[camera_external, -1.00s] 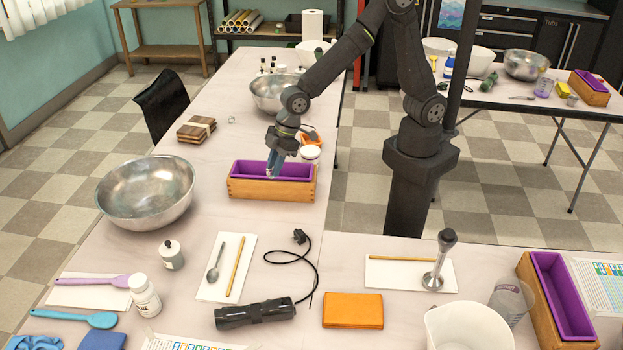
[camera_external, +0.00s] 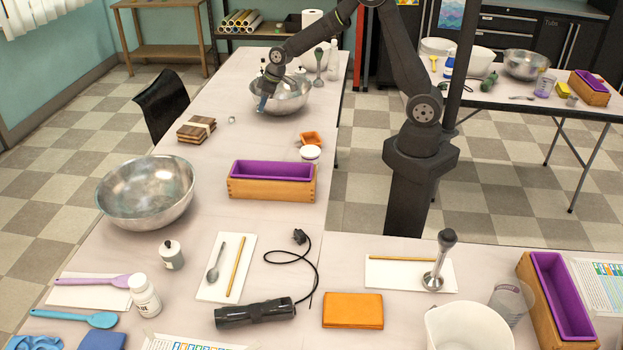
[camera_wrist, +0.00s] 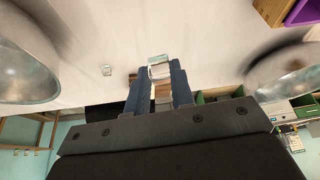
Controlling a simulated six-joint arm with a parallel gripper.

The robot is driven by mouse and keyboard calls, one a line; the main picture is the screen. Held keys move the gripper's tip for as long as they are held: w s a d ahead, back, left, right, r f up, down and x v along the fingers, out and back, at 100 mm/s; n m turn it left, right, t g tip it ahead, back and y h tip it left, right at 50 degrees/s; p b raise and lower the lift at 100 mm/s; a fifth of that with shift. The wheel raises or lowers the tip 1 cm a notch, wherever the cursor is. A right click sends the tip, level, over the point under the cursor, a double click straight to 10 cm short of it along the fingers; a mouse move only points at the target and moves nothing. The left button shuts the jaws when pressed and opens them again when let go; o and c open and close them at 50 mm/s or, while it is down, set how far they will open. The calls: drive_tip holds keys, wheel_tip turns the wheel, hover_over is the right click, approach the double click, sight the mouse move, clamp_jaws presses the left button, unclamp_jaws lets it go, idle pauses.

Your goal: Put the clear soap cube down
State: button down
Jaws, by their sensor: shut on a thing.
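My gripper (camera_external: 262,103) is beside the left rim of the metal bowl at the back of the long table, its blue fingers pointing down. In the wrist view my gripper (camera_wrist: 160,75) is shut on a clear soap cube (camera_wrist: 159,67), held at the fingertips. The held cube is too small to make out in the external view. Another small clear cube (camera_external: 231,119) lies apart on the table, in front and to the left of my gripper; it also shows in the wrist view (camera_wrist: 107,70).
The metal bowl (camera_external: 285,97) stands close to my gripper's right. A tied wooden stack (camera_external: 196,129) lies at the left edge. The purple-lined wooden mold (camera_external: 271,184) and a large metal bowl (camera_external: 147,196) are nearer the camera. Table between stack and orange dish (camera_external: 312,139) is mostly clear.

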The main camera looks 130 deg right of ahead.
drive_tip(key=s+d+m, duration=0.2)
drive_tip(key=s+d, duration=0.4)
drive_tip(key=s, duration=0.1)
hover_over(249, 145)
drive_tip(key=s+a, duration=0.1)
wheel_tip(249, 145, down, 12)
drive_tip(key=shift+s, duration=0.1)
drive_tip(key=shift+f, duration=2)
drive_tip(key=shift+f, duration=0.15)
drive_tip(key=c, duration=1.3)
unclamp_jaws()
drive_tip(key=shift+o, duration=0.2)
